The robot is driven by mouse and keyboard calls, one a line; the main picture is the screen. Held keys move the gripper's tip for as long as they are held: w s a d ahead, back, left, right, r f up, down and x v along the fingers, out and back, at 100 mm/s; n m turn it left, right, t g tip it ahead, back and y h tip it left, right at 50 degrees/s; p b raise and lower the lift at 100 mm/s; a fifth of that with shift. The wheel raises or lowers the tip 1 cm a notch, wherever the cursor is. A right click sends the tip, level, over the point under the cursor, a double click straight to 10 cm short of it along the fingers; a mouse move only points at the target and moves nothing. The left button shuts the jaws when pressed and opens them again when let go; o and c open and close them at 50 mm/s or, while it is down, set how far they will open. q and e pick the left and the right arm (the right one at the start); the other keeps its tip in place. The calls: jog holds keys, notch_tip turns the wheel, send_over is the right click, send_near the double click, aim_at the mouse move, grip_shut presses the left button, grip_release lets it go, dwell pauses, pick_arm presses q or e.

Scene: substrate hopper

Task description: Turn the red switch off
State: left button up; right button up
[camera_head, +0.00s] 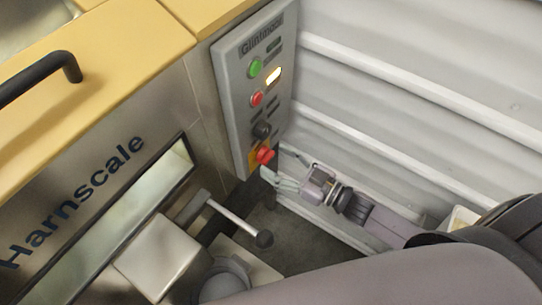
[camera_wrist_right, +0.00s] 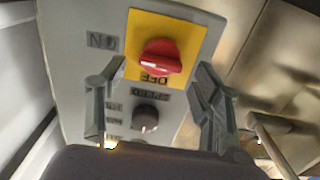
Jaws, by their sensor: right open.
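The red switch (camera_head: 266,156) is a rotary knob on a yellow plate, low on the grey control panel (camera_head: 236,108). In the right wrist view the red switch (camera_wrist_right: 160,58) shows large, with ON on the panel to its left and OFF just below it, both upside down. Its grip bar lies roughly across the picture. My right gripper (camera_head: 272,160) is open at the switch, also seen in the wrist view (camera_wrist_right: 162,68) with one finger on each side of the knob. Contact cannot be told. My left gripper is not in view.
The panel also has a green button (camera_head: 254,67), a lit lamp (camera_head: 273,75), a red button (camera_head: 257,99) and a black speed knob (camera_head: 262,130). A ribbed white wall (camera_head: 420,90) is at right.

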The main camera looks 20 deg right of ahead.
aim_at(265, 156)
jog(key=shift+x, duration=1.2)
jog(key=shift+c, duration=0.2)
jog(key=c, duration=1.1)
